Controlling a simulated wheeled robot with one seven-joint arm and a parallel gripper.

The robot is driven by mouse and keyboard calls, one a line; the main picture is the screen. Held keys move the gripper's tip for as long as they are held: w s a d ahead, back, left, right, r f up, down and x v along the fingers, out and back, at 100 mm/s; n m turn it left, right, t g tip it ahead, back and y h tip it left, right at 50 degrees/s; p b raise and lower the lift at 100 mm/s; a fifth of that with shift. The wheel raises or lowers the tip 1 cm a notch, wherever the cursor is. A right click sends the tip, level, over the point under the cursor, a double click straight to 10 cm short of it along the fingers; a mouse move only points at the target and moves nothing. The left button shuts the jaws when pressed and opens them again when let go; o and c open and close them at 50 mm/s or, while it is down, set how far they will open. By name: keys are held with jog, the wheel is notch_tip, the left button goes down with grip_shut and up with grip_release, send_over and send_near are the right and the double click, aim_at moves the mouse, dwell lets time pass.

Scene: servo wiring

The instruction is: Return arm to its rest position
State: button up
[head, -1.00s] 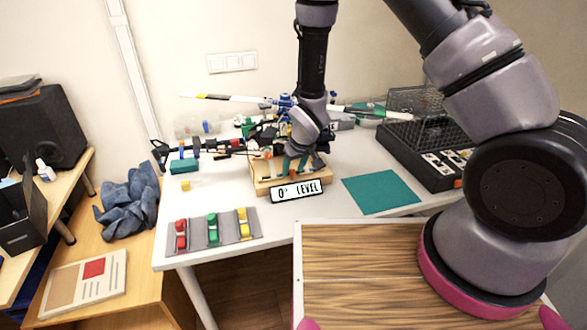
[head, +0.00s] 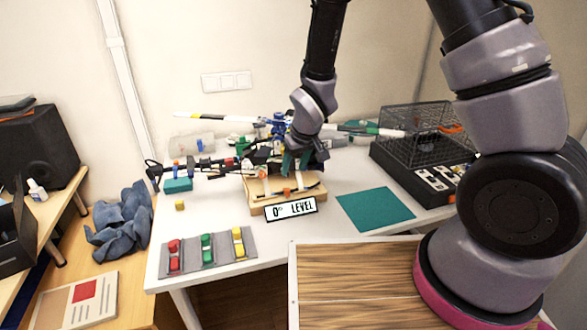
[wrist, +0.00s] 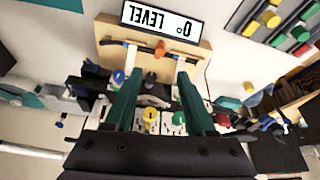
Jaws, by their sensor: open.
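My gripper (head: 304,163) is above the back of the wooden fixture (head: 256,190) on the white table, in the head view. The fixture bears a "0° LEVEL" sign (head: 291,208) on its front and an orange piece (head: 286,192) on top. In the wrist view my gripper's two green fingers (wrist: 153,100) are spread apart with no object held between them. Through the gap show small blue, yellow and green knobs (wrist: 150,114) on white parts. The sign (wrist: 160,22) shows upside down at the top of that view.
A grey mat (head: 220,252) holds red, green and yellow pieces at the front left. A teal mat (head: 375,209) lies bare on the right. A black caged device (head: 420,150) stands at the back right. Cables and a rotor craft (head: 270,125) crowd the back.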

jog(key=d+r+m, duration=0.2)
jog(key=d+r, duration=0.3)
jog(key=r, duration=0.3)
jog(key=d+r+m+t, duration=0.1)
jog(key=d+r, duration=0.3)
jog(key=r, duration=0.3)
jog(key=d+r+m, duration=0.2)
jog(key=d+r, duration=0.3)
jog(key=r, duration=0.3)
jog(key=s+d+r+m+t, duration=0.1)
jog(key=s+d+r+m, duration=0.1)
jog(key=s+d+r, duration=0.2)
jog(key=s+d+r+m+t, duration=0.1)
jog(key=s+d+r, duration=0.3)
jog(key=s+r, duration=0.4)
jog(key=s+m, duration=0.1)
jog(key=s, duration=0.2)
jog(key=shift+s+d+r, duration=0.15)
jog(key=shift+d+r, duration=0.1)
jog(key=shift+d, duration=0.15)
